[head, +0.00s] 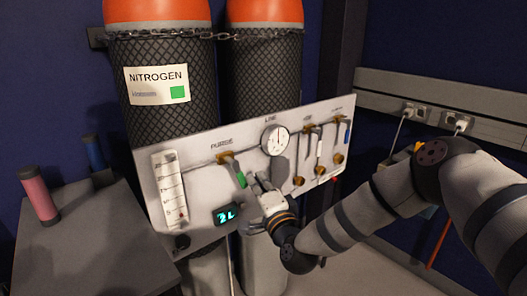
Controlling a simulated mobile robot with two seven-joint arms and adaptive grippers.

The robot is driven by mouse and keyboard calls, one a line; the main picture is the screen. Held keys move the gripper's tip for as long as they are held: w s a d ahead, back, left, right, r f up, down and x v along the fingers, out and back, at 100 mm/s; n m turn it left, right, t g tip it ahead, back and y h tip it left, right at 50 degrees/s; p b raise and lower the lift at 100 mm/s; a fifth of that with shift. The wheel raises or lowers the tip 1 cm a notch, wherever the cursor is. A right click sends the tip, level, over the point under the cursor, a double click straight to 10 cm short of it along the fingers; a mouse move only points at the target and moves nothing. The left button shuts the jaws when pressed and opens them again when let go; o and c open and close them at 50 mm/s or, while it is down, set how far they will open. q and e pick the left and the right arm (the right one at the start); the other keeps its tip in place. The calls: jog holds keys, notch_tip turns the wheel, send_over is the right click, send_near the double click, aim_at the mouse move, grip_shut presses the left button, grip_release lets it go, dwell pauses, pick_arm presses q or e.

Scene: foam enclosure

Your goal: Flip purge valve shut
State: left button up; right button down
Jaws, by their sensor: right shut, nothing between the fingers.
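The purge valve (225,157) is a brass fitting under the PURGE label on the light panel (205,190). Its lever slants down and to the right and ends in a green grip (241,180). My right gripper (253,178) is shut and empty in front of the panel, close to the right of the green grip. I cannot tell whether its fingertips touch the lever. My left gripper is not in view.
A round gauge (275,140) and more valves with hanging levers (309,138) sit right of the gripper. A flow tube (171,188) and a lit display (227,215) are on the left. Netted, chained cylinders (165,105) stand behind. A grey cabinet (90,240) is at left.

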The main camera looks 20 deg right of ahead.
jog(key=shift+s+a+f+m+g, duration=0.15)
jog(key=shift+a+f+m+g, duration=0.25)
jog(key=shift+m, duration=0.45)
jog(key=shift+s+a+f+m+g, duration=0.1)
jog(key=shift+s+a+m+g, duration=0.1)
jog(key=shift+a+m, duration=0.45)
jog(key=shift+d, duration=0.15)
jog(key=shift+w, duration=0.1)
